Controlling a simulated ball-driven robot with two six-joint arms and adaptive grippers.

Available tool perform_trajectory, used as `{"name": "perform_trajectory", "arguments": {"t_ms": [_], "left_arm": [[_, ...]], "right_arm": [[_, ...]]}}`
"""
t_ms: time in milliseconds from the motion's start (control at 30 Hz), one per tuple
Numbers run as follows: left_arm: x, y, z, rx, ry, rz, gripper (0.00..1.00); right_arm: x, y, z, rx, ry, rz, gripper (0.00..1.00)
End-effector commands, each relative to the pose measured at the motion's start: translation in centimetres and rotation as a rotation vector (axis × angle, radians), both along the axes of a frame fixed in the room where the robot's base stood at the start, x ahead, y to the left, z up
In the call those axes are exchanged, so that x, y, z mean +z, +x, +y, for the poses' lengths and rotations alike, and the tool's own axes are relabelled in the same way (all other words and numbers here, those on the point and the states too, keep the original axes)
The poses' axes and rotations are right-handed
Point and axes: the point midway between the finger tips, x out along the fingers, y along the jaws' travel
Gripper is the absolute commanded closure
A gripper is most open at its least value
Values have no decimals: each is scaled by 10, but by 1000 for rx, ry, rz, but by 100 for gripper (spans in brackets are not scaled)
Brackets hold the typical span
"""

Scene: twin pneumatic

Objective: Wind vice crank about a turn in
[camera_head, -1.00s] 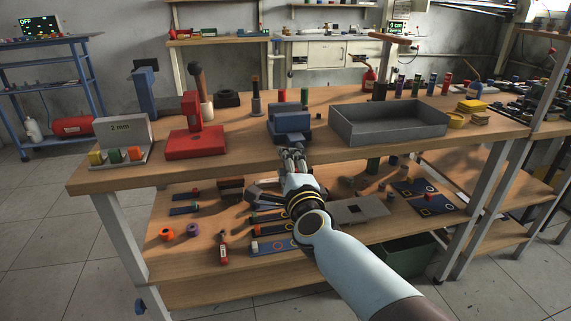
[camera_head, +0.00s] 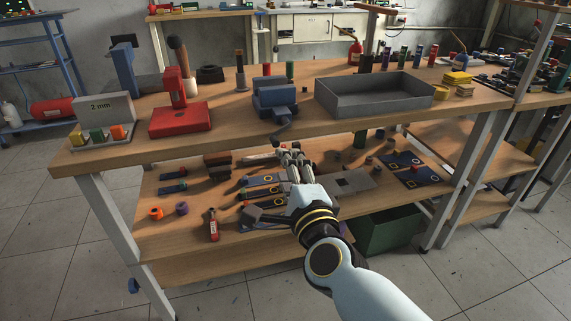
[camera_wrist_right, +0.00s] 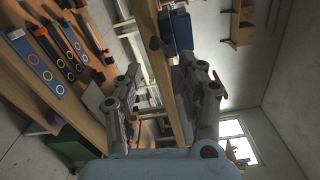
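The blue vice (camera_head: 275,96) stands at the front edge of the upper bench top. Its dark crank (camera_head: 280,131) shows in front of the bench edge, below the vice's front. My right gripper (camera_head: 289,154) is just below the crank, in front of the bench, and looks apart from it. In the right wrist view the right gripper (camera_wrist_right: 160,85) has its fingers spread wide with nothing held between them. The blue vice (camera_wrist_right: 181,30) and a dark round knob (camera_wrist_right: 155,43), seemingly the crank's end, show beyond the fingertips. My left gripper is not in view.
A grey open tray (camera_head: 375,98) stands right of the vice and a red press (camera_head: 180,115) stands left of it. The bench's front edge lies just above my right gripper. The lower shelf (camera_head: 200,240) holds several tools and blue cards.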

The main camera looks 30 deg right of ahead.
Motion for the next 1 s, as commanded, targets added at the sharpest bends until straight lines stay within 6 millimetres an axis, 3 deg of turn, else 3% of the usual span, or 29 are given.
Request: {"name": "perform_trajectory", "arguments": {"t_ms": [167,400,533,767,1000], "left_arm": [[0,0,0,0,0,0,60],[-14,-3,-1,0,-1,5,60],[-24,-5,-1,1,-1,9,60],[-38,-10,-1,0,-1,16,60],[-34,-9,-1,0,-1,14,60]], "right_arm": [[1,1,0,3,-247,63,61],[-2,4,-4,6,-815,200,61],[-6,5,-7,6,-1032,249,61],[-13,13,-10,3,-1099,258,61],[-10,54,-20,2,-1099,255,61]]}}
